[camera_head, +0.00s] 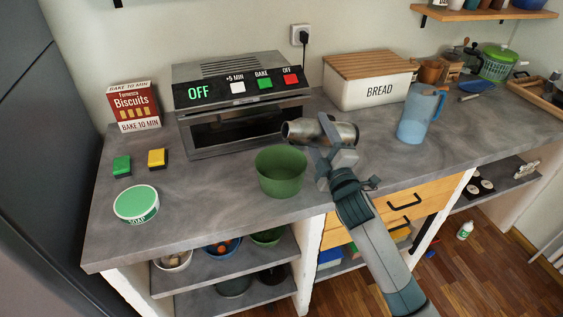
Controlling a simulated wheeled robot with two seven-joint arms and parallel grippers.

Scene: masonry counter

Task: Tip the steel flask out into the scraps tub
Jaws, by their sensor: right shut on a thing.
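The steel flask (346,132) is held on its side above the counter in my right gripper (326,137). Its dark open mouth points left, above and a little behind the green tub (281,172). I take this green tub, standing near the counter's front edge, to be the scraps tub; no label shows on it. The flask is apart from the tub. The tub's inside looks empty from here, and nothing is seen falling from the flask. My right gripper is shut on the flask, hiding its middle. My left gripper is not in view.
An oven (245,115) stands behind the tub. A blue jug (420,114) and a bread bin (367,82) stand to the right. A soap tub (136,203), two sponges and a biscuits box (134,106) are at left. The counter (215,196) is clear left of the green tub.

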